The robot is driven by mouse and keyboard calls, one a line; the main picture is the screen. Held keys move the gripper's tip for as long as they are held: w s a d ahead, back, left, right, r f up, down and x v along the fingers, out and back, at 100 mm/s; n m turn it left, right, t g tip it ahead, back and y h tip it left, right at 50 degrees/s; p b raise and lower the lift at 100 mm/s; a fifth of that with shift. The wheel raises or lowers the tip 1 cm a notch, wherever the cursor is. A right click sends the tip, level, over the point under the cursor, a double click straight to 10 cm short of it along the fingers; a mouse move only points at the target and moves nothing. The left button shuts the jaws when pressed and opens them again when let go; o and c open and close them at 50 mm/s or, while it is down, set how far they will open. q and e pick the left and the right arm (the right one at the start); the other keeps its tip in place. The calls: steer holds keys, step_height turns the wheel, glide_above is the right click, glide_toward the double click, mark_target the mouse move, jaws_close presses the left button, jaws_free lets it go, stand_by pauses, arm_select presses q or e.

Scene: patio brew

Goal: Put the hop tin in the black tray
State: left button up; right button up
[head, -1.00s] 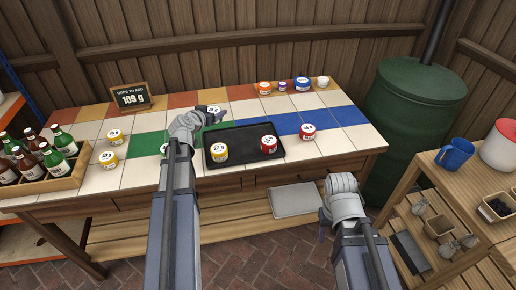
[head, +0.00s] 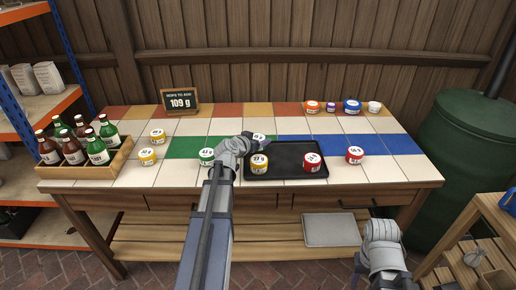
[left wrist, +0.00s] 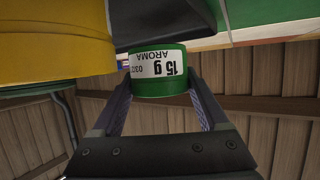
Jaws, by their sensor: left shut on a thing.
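My left gripper (head: 250,142) is shut on a green tin (head: 258,138) with a white "15 g" label. The tin is over the back left part of the black tray (head: 285,147); I cannot tell its exact height. In the left wrist view the green tin (left wrist: 158,84) sits between both fingers, label inverted, and the dark tray (left wrist: 160,24) shows beyond it. A yellow tin (head: 260,164) and a red tin (head: 312,162) stand in the tray. My right gripper (head: 360,266) is low at the right, away from the bench; its fingers are mostly hidden.
Another green tin (head: 207,156) stands left of the tray, with yellow tins (head: 157,137) farther left. A red tin (head: 355,155) stands right of it. A bottle crate (head: 88,170), a "109 g" sign (head: 181,102) and small containers (head: 352,106) are on the tiled bench (head: 400,175).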

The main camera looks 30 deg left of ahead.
arm_select(q)
steer(key=shift+f+b, duration=0.6)
steer(key=shift+f, duration=0.55)
arm_select(e)
steer(key=shift+f, duration=1.1)
arm_select(q)
steer(key=shift+f, duration=0.1)
arm_select(e)
steer(key=shift+f, duration=0.1)
arm_select(q)
steer(key=shift+f+b, duration=0.15)
steer(key=shift+b, duration=0.15)
steer(key=o, duration=1.2)
steer(key=shift+r+p, duration=0.3)
steer(key=p+v, duration=0.4)
steer(key=v, duration=0.8)
steer(key=shift+d, duration=0.1)
arm_select(e)
step_height(320, 180, up, 5)
steer(key=shift+f, duration=0.1)
